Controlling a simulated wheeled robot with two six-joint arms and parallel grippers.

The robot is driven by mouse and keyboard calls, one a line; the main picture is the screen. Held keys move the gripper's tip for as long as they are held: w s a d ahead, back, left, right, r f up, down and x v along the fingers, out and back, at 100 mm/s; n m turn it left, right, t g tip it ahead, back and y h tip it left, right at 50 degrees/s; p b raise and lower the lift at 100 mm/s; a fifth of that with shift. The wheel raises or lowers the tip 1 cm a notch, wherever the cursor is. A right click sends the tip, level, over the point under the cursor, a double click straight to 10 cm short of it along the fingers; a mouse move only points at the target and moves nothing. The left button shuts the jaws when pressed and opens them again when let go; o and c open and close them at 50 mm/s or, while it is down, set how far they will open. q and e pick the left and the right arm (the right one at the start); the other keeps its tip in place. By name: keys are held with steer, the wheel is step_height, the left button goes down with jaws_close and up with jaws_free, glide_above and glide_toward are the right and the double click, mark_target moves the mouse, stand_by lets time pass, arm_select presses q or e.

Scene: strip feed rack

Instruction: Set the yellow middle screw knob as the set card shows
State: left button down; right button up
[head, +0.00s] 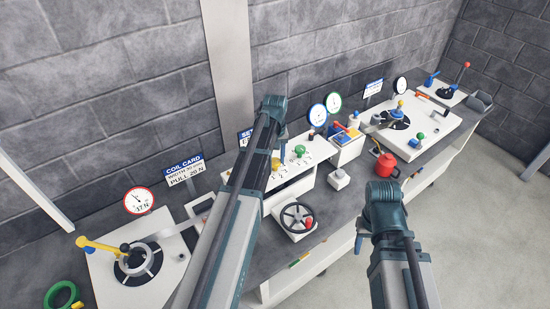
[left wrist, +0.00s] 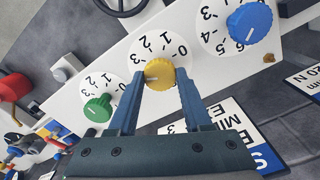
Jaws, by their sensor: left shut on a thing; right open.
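The yellow middle knob (left wrist: 159,74) sits on a round white dial with numbers, between a blue knob (left wrist: 250,22) and a green knob (left wrist: 98,108). My left gripper (left wrist: 160,79) is shut on the yellow knob, one finger on each side. A short white mark shows on the knob's left side in the wrist view; its exact reading is unclear. In the head view the yellow knob (head: 276,163) shows just right of my left arm. The set card (head: 243,137) is mostly hidden by that arm; part of a card (left wrist: 238,125) shows upside down in the wrist view. My right gripper (head: 361,238) is open and empty.
A handwheel (head: 297,217) stands in front of the knob panel. A red can (head: 385,164) and a grey block with a button (head: 339,179) are to the right.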

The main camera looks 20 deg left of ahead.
mark_target(275, 161)
arm_select(q)
steer(key=n, duration=0.5)
steer(key=shift+n, duration=0.3)
stand_by(0.4)
steer(key=shift+c, duration=1.7)
jaws_free()
step_height(275, 161, up, 14)
steer(key=p, duration=1.3)
steer(key=shift+p, duration=0.4)
steer(key=shift+f, duration=0.15)
